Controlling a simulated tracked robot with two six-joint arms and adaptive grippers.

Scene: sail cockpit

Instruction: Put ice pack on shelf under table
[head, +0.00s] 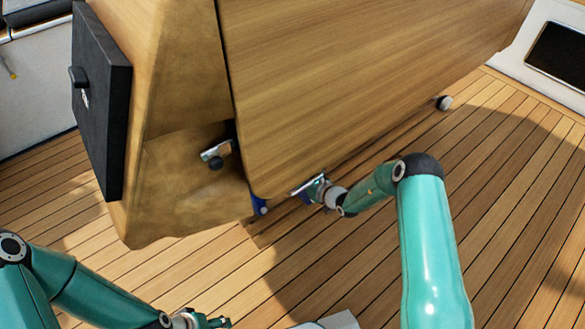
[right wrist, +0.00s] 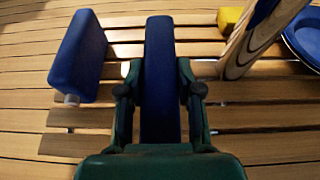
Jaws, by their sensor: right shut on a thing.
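My right gripper (right wrist: 160,95) is shut on a blue slab-like ice pack (right wrist: 160,60), upright between its fingers. In the head view the right gripper (head: 312,187) is at the lower edge of the wooden table (head: 370,75), largely hidden by the leaf. A slatted wooden shelf (right wrist: 245,118) lies below the ice pack in the wrist view; I cannot tell whether they touch. A second blue slab with a white cap (right wrist: 80,58) stands tilted to the left, apart from the held one. My left gripper (head: 212,321) is low at the bottom edge, its jaws unclear.
In the wrist view, a wooden post (right wrist: 262,40), a yellow thing (right wrist: 230,19) and a blue round dish (right wrist: 305,38) are at the right. A black panel (head: 100,100) is on the table's end. Plank floor (head: 500,150) is open to the right.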

